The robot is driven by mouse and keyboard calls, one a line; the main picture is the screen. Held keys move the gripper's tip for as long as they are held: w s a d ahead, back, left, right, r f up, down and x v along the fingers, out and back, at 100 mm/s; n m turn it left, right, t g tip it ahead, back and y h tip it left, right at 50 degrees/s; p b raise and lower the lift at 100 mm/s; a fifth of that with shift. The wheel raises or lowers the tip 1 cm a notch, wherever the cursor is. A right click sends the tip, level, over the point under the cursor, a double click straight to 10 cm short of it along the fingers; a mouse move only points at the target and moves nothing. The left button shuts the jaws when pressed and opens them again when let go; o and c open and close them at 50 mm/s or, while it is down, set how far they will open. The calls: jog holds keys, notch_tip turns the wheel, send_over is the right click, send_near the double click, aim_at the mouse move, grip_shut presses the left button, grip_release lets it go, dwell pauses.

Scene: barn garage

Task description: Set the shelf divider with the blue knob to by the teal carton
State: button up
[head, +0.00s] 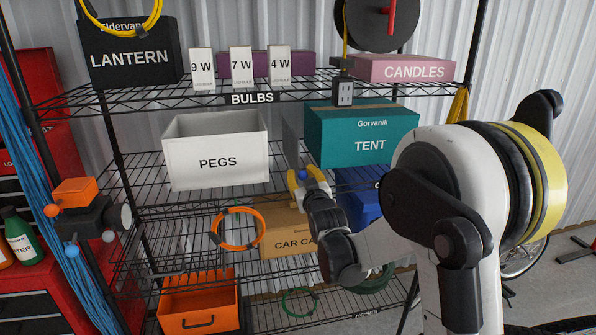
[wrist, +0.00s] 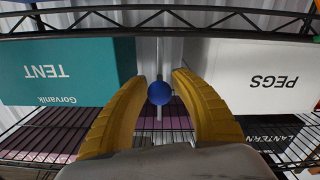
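The shelf divider (head: 292,142) is a thin grey upright panel on the middle shelf, between the white PEGS bin (head: 217,150) and the teal TENT carton (head: 362,135). Its blue knob (head: 302,174) faces me; in the wrist view the knob (wrist: 159,93) sits between my yellow fingers. The divider shows edge-on there (wrist: 158,55), with a gap to the teal carton (wrist: 70,72) on the left and to the white bin (wrist: 250,75) on the right. My gripper (head: 306,178) is open around the knob, with some space visible beside it.
A CANDLES box (head: 405,69), small bulb boxes (head: 241,67) and a LANTERN box (head: 130,55) stand on the shelf above. A black socket block (head: 343,90) hangs before the teal carton. Below are an orange cable coil (head: 238,229) and a CAR CARE box (head: 287,230).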

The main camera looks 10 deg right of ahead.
aim_at(299, 168)
jog(key=w, duration=0.4)
jog(key=shift+w+b, duration=0.1)
jog(key=shift+b, duration=0.25)
grip_shut()
